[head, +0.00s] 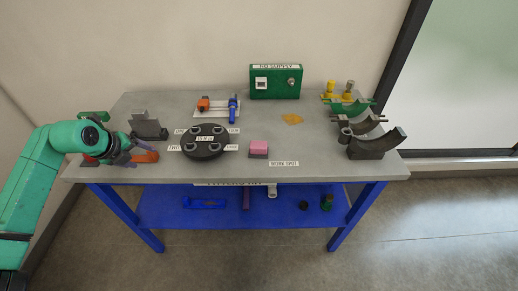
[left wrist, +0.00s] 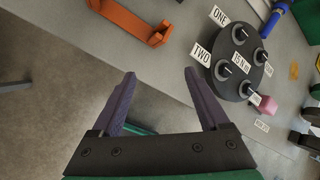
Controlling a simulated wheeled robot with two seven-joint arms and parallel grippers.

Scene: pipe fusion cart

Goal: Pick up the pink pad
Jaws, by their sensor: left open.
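The pink pad (head: 259,147) is a small block on the table, at the spot labelled "WORK SPOT", just right of the black round disc. A dark base shows under it. The pad also shows near the right edge of the left wrist view (left wrist: 268,106). My left gripper (head: 128,152) is over the table's left end, well left of the pad. In the left wrist view its two purple fingers (left wrist: 163,88) are apart with nothing between them. My right gripper is in neither view.
The black disc (head: 205,153) with several posts stands between my left gripper and the pad. An orange bracket (head: 149,157) lies by the gripper. A green box (head: 275,82) stands behind. Curved saddles (head: 378,143) are at the right. The tabletop (head: 320,158) right of the pad is clear.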

